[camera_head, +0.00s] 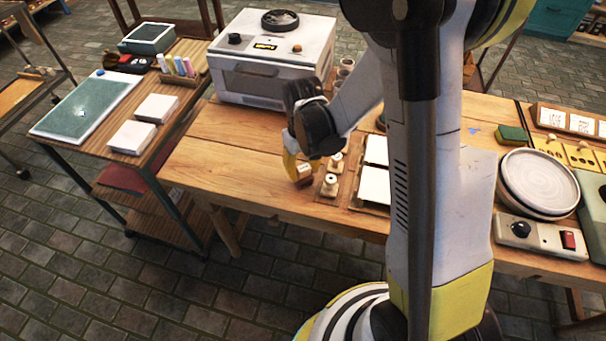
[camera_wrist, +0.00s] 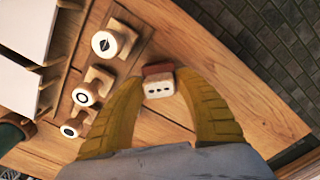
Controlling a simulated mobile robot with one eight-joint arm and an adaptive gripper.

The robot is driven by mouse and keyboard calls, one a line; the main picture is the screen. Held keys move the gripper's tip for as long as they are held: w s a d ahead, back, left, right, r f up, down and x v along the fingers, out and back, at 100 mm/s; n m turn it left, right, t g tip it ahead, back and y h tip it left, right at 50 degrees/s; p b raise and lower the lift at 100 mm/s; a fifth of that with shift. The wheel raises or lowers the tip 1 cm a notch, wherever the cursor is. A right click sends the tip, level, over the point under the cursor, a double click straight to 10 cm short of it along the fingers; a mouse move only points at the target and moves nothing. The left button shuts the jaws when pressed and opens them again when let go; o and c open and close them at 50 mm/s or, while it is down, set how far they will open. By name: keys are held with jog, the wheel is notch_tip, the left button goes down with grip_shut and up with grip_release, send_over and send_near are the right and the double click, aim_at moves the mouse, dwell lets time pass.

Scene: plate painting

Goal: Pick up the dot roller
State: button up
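The dot roller (camera_wrist: 158,86), a pale block with a row of dark dots and a red-brown part beside it, is between my fingertips in the wrist view. In the head view the dot roller (camera_head: 304,171) is at the front edge of the wooden table, just below my fingers. My gripper (camera_wrist: 160,78) has one yellow finger on each side of the block, very close to it. I cannot tell whether the fingers press on it or leave a thin gap. My gripper (camera_head: 301,160) points down in the head view, and my arm hides part of the table.
Several wooden stamps, such as the leaf-marked one (camera_wrist: 107,43) and a ring-marked one (camera_wrist: 84,94), stand close by in a rack. White tiles (camera_head: 376,186) lie right of them. A white oven (camera_head: 272,75) stands behind. Bare table (camera_head: 222,160) lies to the left.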

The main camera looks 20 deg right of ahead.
grip_shut()
jog(key=shift+r, duration=0.3)
notch_tip(320, 180, up, 4)
jog(key=p, duration=0.2)
jog(key=shift+p, duration=0.3)
jog(key=s+d+r+p, duration=0.2)
jog(key=d+r, duration=0.4)
jog(key=d, duration=0.5)
jog(key=shift+s+d+r+p, duration=0.2)
jog(key=shift+s+p, duration=0.1)
jog(key=shift+p, duration=0.55)
